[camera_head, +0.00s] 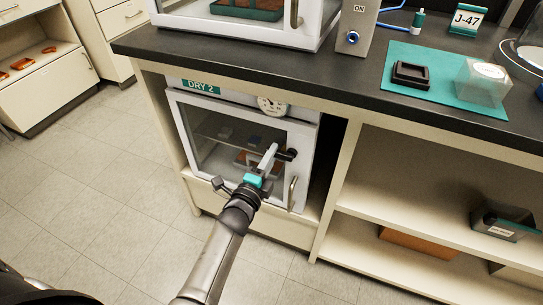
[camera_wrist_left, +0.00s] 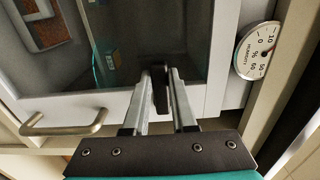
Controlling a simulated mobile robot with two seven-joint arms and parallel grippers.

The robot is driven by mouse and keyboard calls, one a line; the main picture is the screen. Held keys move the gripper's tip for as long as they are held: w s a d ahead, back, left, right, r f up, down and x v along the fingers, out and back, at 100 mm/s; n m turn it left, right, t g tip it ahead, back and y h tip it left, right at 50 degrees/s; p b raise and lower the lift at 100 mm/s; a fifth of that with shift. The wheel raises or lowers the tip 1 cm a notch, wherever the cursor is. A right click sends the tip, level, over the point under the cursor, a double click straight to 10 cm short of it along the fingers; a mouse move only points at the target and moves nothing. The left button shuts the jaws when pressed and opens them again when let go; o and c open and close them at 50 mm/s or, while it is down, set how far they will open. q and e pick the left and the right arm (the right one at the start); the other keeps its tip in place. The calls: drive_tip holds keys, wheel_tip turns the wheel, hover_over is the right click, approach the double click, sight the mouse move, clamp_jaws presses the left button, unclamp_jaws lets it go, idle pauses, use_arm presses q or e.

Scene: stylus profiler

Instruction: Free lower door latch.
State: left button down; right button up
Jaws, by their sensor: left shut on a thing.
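The lower cabinet labelled DRY 2 (camera_head: 201,87) stands under the bench, with a white-framed glass door (camera_head: 215,150) that looks closed. Its black door latch (camera_head: 291,154) is on the right side of the door frame. The latch lever (camera_wrist_left: 160,88) also shows in the left wrist view, between the two fingers. My left gripper (camera_head: 269,160) reaches in front of the door and is shut on the lever; the fingertips also show in the left wrist view (camera_wrist_left: 158,80). My right gripper is not in view.
A metal door handle (camera_head: 292,193) is below the latch, near my left gripper. A round humidity gauge (camera_head: 272,106) sits above the door. Open shelves (camera_head: 400,220) are to the right. The floor (camera_head: 110,190) at left is clear.

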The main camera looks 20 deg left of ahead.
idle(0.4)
use_arm(q)
drive_tip(key=c, duration=0.7)
unclamp_jaws()
drive_tip(key=shift+s, duration=0.1)
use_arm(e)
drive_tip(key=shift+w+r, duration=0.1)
use_arm(q)
drive_tip(key=s+p, duration=0.1)
drive_tip(key=s, duration=0.4)
drive_tip(key=s+p, duration=0.1)
drive_tip(key=s, duration=0.4)
drive_tip(key=s+p, duration=0.2)
drive_tip(key=s, duration=0.3)
drive_tip(key=shift+a, duration=0.25)
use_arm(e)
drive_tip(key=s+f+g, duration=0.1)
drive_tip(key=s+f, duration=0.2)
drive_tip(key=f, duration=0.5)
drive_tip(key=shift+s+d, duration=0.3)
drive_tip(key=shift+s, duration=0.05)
